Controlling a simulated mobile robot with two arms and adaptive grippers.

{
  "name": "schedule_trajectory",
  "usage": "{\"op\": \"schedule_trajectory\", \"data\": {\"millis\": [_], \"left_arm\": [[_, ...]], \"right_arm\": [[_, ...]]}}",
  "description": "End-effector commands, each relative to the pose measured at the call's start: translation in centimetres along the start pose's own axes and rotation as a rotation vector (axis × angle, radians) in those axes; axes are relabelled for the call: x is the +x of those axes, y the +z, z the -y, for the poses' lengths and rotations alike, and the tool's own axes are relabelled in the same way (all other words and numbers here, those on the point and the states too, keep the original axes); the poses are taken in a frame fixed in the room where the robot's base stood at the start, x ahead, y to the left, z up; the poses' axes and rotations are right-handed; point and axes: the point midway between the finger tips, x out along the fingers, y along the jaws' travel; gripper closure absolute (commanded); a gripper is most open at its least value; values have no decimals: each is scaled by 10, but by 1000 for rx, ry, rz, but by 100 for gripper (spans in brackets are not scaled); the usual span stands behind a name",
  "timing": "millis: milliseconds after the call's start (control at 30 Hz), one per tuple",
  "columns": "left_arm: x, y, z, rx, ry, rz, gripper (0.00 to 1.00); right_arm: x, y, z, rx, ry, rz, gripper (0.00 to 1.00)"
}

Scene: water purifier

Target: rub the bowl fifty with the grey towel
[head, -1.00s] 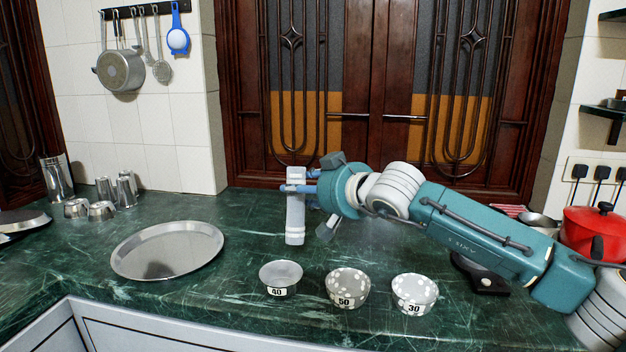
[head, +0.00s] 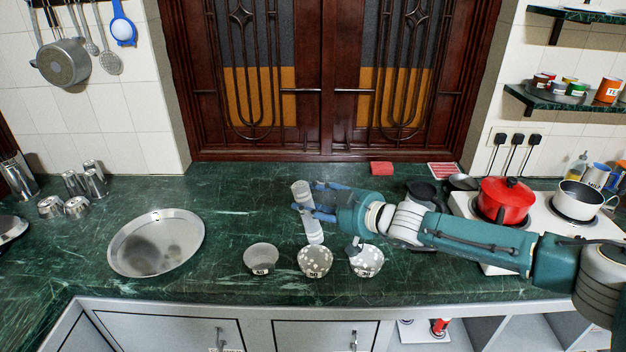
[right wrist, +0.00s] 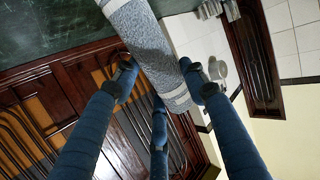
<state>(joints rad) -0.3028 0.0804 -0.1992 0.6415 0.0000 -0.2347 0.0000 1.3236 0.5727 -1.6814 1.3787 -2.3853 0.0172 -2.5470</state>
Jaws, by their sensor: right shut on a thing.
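My right gripper (head: 311,199) is shut around a rolled grey towel (head: 309,222). The towel is tilted, with its lower end just behind and above the rim of bowl fifty. Whether they touch, I cannot tell. Bowl fifty (head: 315,263) is grey with white dots and a "50" label, upright near the counter's front edge. In the right wrist view the towel (right wrist: 145,45) shows as a grey speckled roll with pale end bands, between my blue fingers. My left gripper is not in view.
A plain bowl labelled 40 (head: 261,258) stands left of bowl fifty, and a dotted bowl (head: 367,262) stands close on its right, below my forearm. A round metal tray (head: 128,262) lies left. A red pot (head: 505,200) is on the stove at right. The counter behind the bowls is mostly clear.

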Motion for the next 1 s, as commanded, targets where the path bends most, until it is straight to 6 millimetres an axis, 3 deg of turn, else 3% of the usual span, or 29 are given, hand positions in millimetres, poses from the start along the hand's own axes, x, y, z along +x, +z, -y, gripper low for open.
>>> {"op": "schedule_trajectory", "data": {"millis": [367,700,1000], "left_arm": [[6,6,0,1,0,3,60],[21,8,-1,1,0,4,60],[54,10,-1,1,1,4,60]], "right_arm": [[3,16,3,-4,-6,1,84],[13,47,4,-3,-6,1,84],[21,75,6,-4,-5,0,84]]}}
